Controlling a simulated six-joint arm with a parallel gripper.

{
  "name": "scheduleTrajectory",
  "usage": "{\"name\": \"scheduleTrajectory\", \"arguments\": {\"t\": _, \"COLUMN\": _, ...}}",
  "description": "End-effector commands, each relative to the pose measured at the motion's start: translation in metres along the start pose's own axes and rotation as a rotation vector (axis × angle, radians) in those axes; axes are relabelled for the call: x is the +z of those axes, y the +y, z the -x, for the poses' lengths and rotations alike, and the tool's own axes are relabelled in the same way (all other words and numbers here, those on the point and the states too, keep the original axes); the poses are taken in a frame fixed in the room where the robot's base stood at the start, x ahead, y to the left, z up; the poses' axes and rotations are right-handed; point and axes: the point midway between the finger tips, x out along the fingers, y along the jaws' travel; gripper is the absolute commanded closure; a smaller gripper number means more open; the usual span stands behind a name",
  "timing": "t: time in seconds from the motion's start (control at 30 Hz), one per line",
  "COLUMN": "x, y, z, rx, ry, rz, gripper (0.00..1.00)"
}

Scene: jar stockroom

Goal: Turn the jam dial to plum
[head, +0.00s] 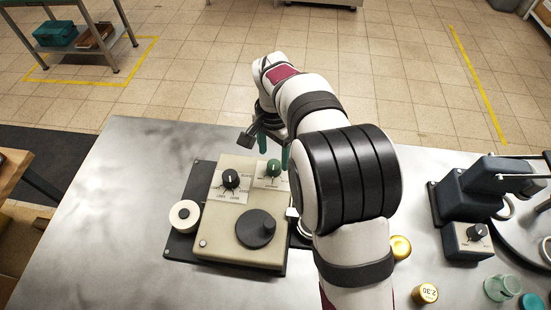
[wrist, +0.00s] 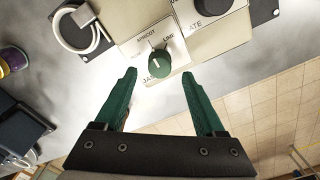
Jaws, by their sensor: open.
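The jam dial is a green knob (wrist: 159,63) on a white label plate of a beige machine (head: 213,232); the head view shows this green knob (head: 273,168) at the machine's back right corner. In the wrist view I read "APRICOT" and "LIME" on the plate and part of "JA" near the fingers. In the head view my gripper (head: 273,149) is partly hidden by my arm.
A black dial (head: 230,179) sits left of the green knob, and a black crank wheel (head: 256,228) in front. A dark blue machine (head: 475,205) and jars stand right. The metal table's left side is clear.

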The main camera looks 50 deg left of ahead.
Motion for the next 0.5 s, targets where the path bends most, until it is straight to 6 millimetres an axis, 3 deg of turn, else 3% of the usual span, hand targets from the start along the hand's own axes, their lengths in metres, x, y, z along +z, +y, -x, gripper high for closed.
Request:
{"name": "scheduleTrajectory", "arguments": {"t": 0.2, "x": 0.0, "y": 0.0, "z": -0.033, "rx": 0.0, "ry": -0.001, "rz": 0.0, "gripper": 0.28}}
{"name": "scheduleTrajectory", "arguments": {"t": 0.5, "x": 0.0, "y": 0.0, "z": -0.039, "rx": -0.001, "ry": -0.001, "rz": 0.0, "gripper": 0.28}}
